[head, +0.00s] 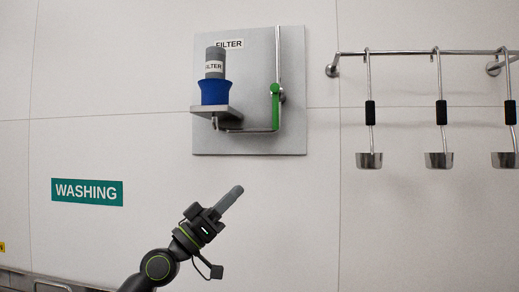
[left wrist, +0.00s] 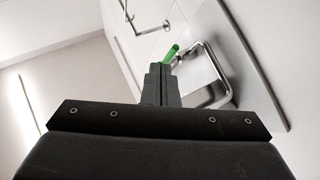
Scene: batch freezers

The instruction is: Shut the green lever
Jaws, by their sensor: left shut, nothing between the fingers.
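The green lever (head: 275,107) is on a pipe on the wall panel marked FILTER, in the upper middle of the head view. It stands upright, in line with the vertical pipe, with its round end at the top. My left gripper (head: 236,190) is shut and empty, below the panel and apart from the lever. In the left wrist view the lever (left wrist: 171,54) shows just beyond my shut fingertips (left wrist: 158,68), partly hidden behind them. My right gripper is in neither view.
A grey filter (head: 214,64) in a blue holder (head: 215,92) stands on a small shelf (head: 215,112) left of the lever. Several ladles (head: 369,160) hang from a rail (head: 410,52) at the right. The wall below the panel is clear apart from a WASHING sign (head: 87,192).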

